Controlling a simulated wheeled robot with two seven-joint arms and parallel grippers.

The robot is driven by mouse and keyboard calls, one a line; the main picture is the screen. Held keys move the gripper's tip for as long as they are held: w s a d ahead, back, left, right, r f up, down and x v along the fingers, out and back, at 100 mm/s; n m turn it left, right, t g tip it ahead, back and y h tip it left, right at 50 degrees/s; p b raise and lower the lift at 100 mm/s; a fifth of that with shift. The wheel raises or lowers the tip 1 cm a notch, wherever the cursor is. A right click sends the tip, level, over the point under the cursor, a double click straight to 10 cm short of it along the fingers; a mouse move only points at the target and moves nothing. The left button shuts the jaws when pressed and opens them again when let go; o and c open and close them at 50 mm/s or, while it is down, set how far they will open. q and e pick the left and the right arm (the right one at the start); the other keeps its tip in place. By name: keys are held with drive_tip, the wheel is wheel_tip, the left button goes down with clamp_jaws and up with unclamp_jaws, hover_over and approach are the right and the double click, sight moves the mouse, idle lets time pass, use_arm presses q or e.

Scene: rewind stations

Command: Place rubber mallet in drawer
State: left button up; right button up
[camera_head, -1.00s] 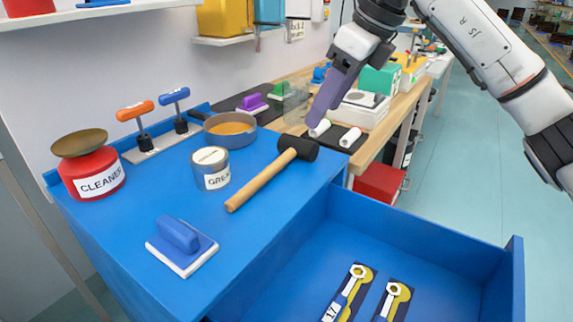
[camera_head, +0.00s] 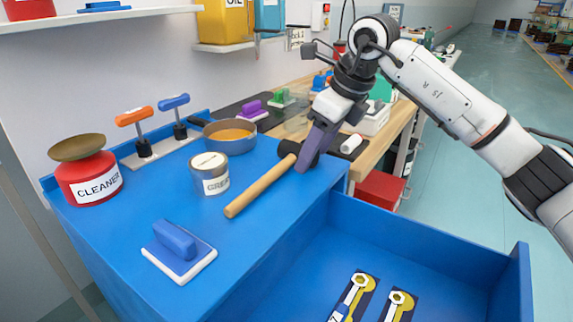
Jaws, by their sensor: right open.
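The rubber mallet (camera_head: 262,186) lies on the blue cabinet top, its wooden handle pointing toward the front left and its black head toward the back right. My right gripper (camera_head: 308,152) is open at the mallet's head and covers part of it. I cannot tell whether the fingers touch it. The blue drawer (camera_head: 430,248) is pulled open at the lower right, with wrenches in dark and yellow holders (camera_head: 355,296) on its floor. My left gripper is not in view.
A grey tin (camera_head: 209,174), a pan with orange contents (camera_head: 229,136), a red CLEANER can (camera_head: 90,178) and a blue scrubbing block (camera_head: 178,250) stand on the blue top. Orange and blue handles (camera_head: 155,130) stand behind. The drawer floor behind the wrenches is bare.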

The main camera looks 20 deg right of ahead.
clamp_jaws()
